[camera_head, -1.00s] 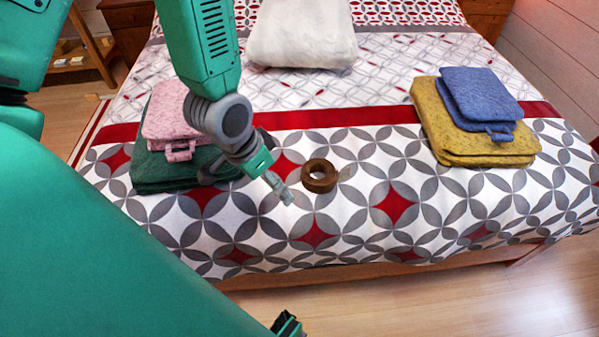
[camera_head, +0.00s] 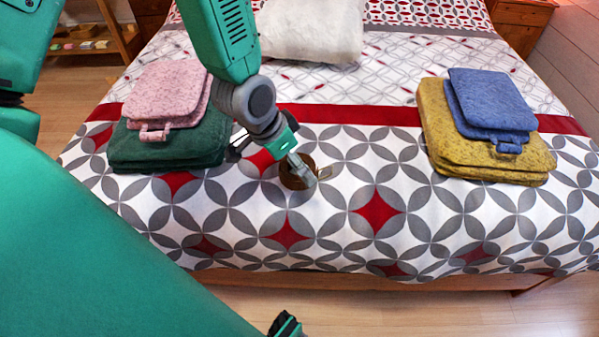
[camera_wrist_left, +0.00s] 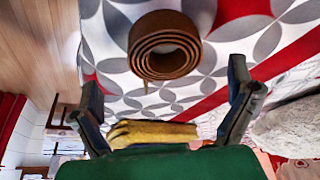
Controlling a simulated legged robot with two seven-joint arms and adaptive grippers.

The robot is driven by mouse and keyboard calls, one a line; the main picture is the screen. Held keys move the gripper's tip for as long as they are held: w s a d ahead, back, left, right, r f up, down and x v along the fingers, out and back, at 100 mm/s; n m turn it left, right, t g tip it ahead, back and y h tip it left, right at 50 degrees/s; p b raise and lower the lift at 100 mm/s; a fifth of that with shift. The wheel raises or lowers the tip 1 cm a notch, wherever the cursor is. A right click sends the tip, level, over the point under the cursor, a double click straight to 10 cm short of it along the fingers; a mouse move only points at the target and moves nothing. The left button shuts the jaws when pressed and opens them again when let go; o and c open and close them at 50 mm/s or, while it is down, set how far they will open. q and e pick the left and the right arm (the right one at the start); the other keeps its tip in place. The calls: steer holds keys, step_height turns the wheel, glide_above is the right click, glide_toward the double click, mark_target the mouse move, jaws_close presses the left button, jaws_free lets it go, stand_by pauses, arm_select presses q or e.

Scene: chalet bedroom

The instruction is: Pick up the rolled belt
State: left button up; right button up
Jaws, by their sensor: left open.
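The rolled belt (camera_head: 292,178) is a brown coil lying on the patterned bedspread, right of the green and pink folded stack. My left gripper (camera_head: 302,166) is over it in the head view and hides part of it. In the left wrist view the belt (camera_wrist_left: 165,45) shows its spiral edge beyond the two spread fingers of my left gripper (camera_wrist_left: 163,80). The fingers are open with nothing held between them. I cannot tell whether a finger touches the belt.
A pink folded item (camera_head: 168,95) lies on green folded cloth (camera_head: 165,150) at left. A blue folded item (camera_head: 490,103) lies on yellow cloth (camera_head: 440,130) at right. A white blanket (camera_head: 310,30) lies further back. The bedspread between the stacks is clear around the belt.

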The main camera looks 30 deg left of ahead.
arm_select(q)
steer(key=b+x, duration=0.2)
steer(key=x, duration=0.2)
steer(key=shift+w+a+f, duration=0.25)
steer(key=shift+a+f, duration=0.1)
steer(key=shift+f, duration=0.1)
steer(key=shift+a, duration=0.3)
steer(key=shift+d+r, duration=0.15)
steer(key=shift+d, duration=0.1)
steer(key=c, duration=1.1)
steer(key=shift+d, duration=0.15)
steer(key=shift+c, duration=1.1)
steer(key=shift+d, duration=0.15)
steer(key=shift+r, duration=0.15)
